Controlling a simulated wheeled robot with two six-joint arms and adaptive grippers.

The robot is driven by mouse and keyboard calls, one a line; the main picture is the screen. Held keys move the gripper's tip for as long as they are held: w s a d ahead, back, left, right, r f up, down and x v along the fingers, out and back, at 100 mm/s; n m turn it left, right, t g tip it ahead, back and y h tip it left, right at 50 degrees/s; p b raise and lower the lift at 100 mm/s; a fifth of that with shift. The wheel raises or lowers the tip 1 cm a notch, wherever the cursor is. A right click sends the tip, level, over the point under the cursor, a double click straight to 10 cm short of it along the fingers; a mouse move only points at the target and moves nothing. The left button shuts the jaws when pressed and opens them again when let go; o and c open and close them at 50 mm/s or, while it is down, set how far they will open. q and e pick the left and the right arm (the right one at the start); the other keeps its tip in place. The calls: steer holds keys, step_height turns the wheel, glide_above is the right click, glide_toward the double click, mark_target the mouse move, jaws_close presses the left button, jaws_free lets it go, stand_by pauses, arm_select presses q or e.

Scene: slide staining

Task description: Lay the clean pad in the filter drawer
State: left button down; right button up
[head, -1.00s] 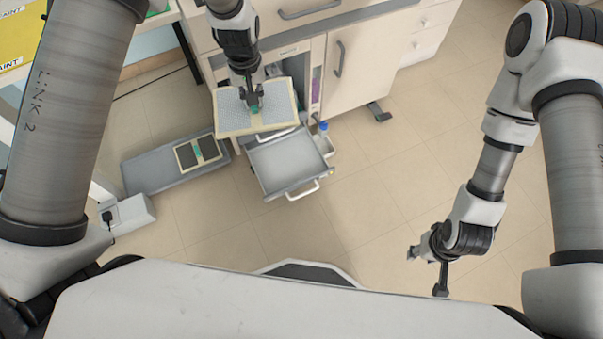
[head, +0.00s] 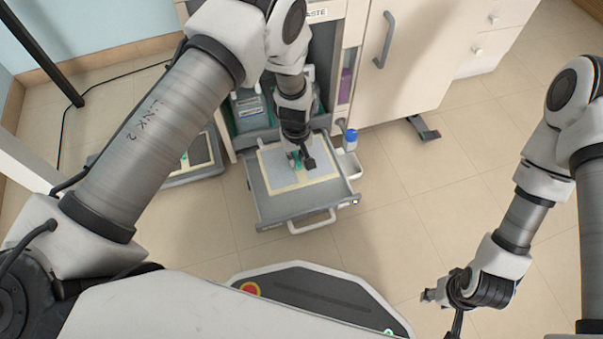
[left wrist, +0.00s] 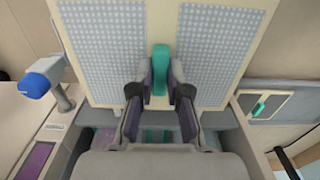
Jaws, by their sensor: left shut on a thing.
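The clean pad (head: 322,181) has a cream frame and two pale grey dotted panels. In the head view it fits within the outline of the open grey filter drawer (head: 287,212); I cannot tell whether it rests on the floor of the drawer. My left gripper (head: 302,163) is shut on the pad's green tab. In the left wrist view, the gripper's fingers (left wrist: 159,92) flank the green tab (left wrist: 159,72) between the panels of the pad (left wrist: 95,50). My right gripper (head: 443,311) is open and empty, low over the floor at the right.
A grey tray (head: 190,178) with a dark used pad (head: 204,150) lies on the floor left of the drawer, partly behind my left arm. Floor in front is clear.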

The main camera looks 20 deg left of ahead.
mark_target(297, 174)
arm_select(q)
step_height(297, 174, down, 9)
steer(key=b, duration=0.5)
steer(key=shift+s+f, duration=0.1)
steer(key=shift+f, duration=0.2)
steer(key=c, duration=1.1)
jaws_free()
steer(key=shift+c, duration=0.2)
step_height(297, 174, up, 12)
steer(key=p, duration=0.7)
steer(key=shift+r, duration=0.25)
steer(key=shift+s, duration=0.1)
